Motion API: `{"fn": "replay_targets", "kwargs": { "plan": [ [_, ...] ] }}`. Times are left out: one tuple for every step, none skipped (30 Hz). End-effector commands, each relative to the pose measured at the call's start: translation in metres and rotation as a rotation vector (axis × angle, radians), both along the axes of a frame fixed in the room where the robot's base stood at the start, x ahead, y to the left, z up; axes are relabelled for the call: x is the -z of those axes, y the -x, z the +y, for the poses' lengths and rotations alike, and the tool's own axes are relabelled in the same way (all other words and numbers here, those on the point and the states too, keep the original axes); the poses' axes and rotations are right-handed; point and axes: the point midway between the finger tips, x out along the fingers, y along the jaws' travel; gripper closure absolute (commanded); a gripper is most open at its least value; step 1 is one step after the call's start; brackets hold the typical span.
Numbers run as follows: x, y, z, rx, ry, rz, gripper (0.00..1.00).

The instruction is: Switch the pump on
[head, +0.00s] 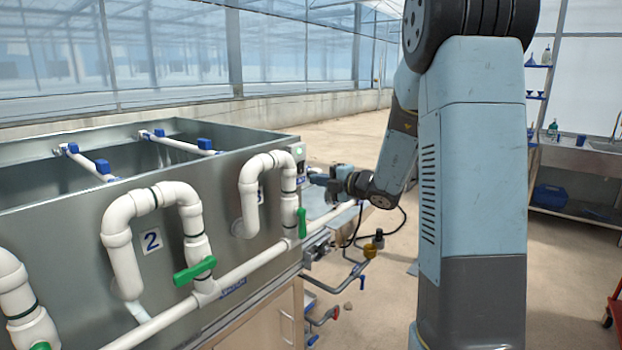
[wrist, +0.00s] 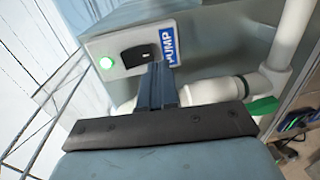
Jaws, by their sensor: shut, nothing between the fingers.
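The pump switch box (wrist: 100,47) is a light grey panel with a blue PUMP label (wrist: 168,44).
The metal tank (head: 60,235) carries white pipes (head: 117,255) with green valve handles (head: 195,270) along its side. A white pipe also runs beside my gripper in the wrist view (wrist: 290,40). Small plumbing fittings (head: 370,250) stick out below my arm. Open floor lies behind.

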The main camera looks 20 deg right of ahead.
Motion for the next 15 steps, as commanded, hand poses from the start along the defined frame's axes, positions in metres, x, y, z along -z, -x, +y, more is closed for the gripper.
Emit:
{"fn": "replay_targets", "kwargs": {
  "plan": [
    [0.002,0.008,-0.008,0.005,0.0,0.001,1.0],
    [0.002,0.013,-0.013,0.006,0.0,0.001,1.0],
    [0.004,0.02,-0.018,0.006,0.0,0.001,1.0],
    [0.004,0.025,-0.022,0.007,0.0,0.0,1.0],
    [0.005,0.029,-0.026,0.008,0.001,-0.001,1.0],
    [0.006,0.036,-0.03,0.006,0.0,0.0,1.0],
    [0.007,0.041,-0.033,0.006,0.0,0.0,1.0],
    [0.008,0.045,-0.036,0.006,0.0,0.0,1.0],
    [0.009,0.05,-0.04,0.005,0.0,0.0,1.0],
    [0.01,0.055,-0.043,0.005,0.0,0.0,1.0],
    [0.01,0.058,-0.045,0.005,0.0,0.0,1.0],
    [0.011,0.063,-0.048,0.005,0.0,0.0,1.0],
    [0.011,0.066,-0.051,0.004,0.0,0.0,1.0],
    [0.011,0.068,-0.053,0.003,0.0,0.0,1.0],
    [0.012,0.072,-0.055,0.003,-0.001,0.0,1.0]
  ]
}}
